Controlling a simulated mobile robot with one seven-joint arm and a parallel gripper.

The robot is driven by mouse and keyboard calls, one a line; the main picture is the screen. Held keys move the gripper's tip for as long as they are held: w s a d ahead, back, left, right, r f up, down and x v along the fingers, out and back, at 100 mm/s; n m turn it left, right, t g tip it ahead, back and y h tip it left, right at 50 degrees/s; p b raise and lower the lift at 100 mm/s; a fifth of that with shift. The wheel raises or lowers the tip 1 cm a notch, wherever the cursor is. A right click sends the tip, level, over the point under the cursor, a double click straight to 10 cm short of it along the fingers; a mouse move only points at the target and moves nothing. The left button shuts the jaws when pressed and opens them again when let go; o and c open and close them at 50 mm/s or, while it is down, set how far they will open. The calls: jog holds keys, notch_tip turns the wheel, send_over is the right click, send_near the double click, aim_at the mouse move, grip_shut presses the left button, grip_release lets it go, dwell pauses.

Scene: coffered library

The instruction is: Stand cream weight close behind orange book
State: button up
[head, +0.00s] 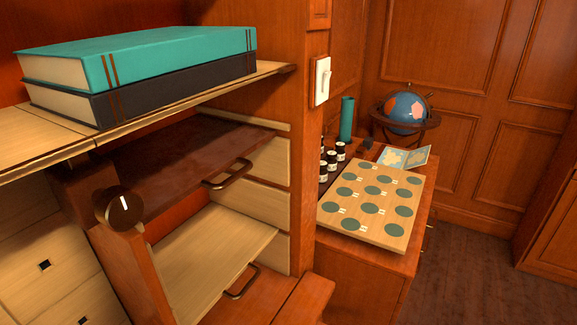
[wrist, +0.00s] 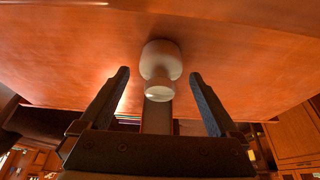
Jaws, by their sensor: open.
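The cream weight (wrist: 160,58) shows in the wrist view as a pale rounded piece with a narrower neck and a knob-like end. It is against a broad reddish wooden surface (wrist: 240,60). My gripper (wrist: 160,74) is open, with one finger on each side of the weight and a visible gap on both sides. The knob end points toward my gripper's palm. I cannot make out an orange book in either view. The head view shows neither my gripper nor the weight.
A teal book (head: 140,58) lies on a dark book (head: 175,85) on the upper shelf. A dark open drawer or panel (head: 180,165) juts out below. Floor shows right.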

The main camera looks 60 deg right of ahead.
jog(key=p+v, duration=0.4)
jog(key=v, duration=0.8)
jog(key=shift+r+p, duration=0.2)
jog(key=shift+p, duration=0.2)
